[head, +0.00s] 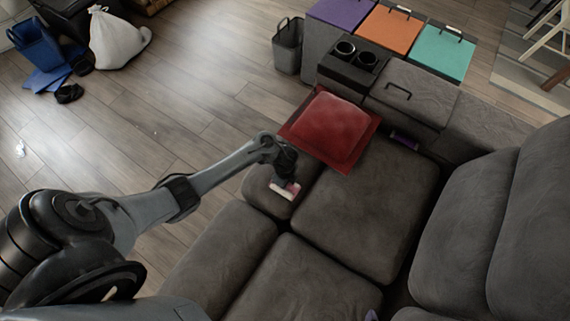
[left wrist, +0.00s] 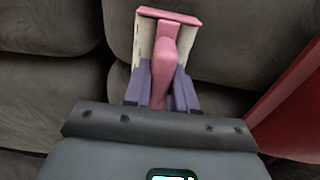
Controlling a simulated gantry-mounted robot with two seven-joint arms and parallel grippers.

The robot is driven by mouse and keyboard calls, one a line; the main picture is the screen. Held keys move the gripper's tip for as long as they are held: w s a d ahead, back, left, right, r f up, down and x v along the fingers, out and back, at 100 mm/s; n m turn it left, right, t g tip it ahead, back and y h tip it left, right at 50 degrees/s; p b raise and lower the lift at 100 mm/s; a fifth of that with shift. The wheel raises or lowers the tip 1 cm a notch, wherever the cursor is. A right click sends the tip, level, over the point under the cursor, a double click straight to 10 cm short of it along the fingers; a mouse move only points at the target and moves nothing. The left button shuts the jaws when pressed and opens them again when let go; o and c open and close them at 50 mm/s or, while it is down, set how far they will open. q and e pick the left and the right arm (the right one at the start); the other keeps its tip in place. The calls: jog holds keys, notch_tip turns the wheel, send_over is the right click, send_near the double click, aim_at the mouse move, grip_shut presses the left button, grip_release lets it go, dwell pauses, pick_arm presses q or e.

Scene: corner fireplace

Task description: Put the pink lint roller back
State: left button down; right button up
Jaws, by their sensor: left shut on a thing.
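The pink lint roller (head: 285,191) is over the far-left seat of the grey sofa. My left gripper (head: 284,178) is shut on it. In the left wrist view, the purple fingers of my left gripper (left wrist: 166,80) close on both sides of the roller's pink handle (left wrist: 164,52). The roller's white sides and pink top bar extend past the fingertips, over grey upholstery. I cannot tell whether the roller touches the seat. My right gripper is not in view.
A red cushion (head: 330,128) lies just right of my left gripper. Beyond it are a cup-holder console (head: 349,68) and bins with purple (head: 341,12), orange (head: 391,28) and teal (head: 443,55) lids. A grey bin (head: 288,46) stands on open floor.

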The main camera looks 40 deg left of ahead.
pick_arm(q)
jog(key=shift+f, duration=0.15)
jog(key=c, duration=0.9)
grip_release()
notch_tip(320, 180, up, 12)
jog(key=p, duration=0.8)
jog(key=s+d+r+n+t, duration=0.3)
jog(key=s+d+r+n, duration=0.3)
jog(key=d, duration=0.1)
jog(key=s+r+n, duration=0.2)
jog(key=s+r, duration=0.1)
jog(key=r, duration=0.1)
jog(key=s+a+r+n, duration=0.1)
jog(key=s+r+n, duration=0.2)
jog(key=r, duration=0.1)
jog(key=s+r+n, duration=0.3)
jog(key=s+r, duration=0.1)
jog(key=shift+a+t, duration=0.3)
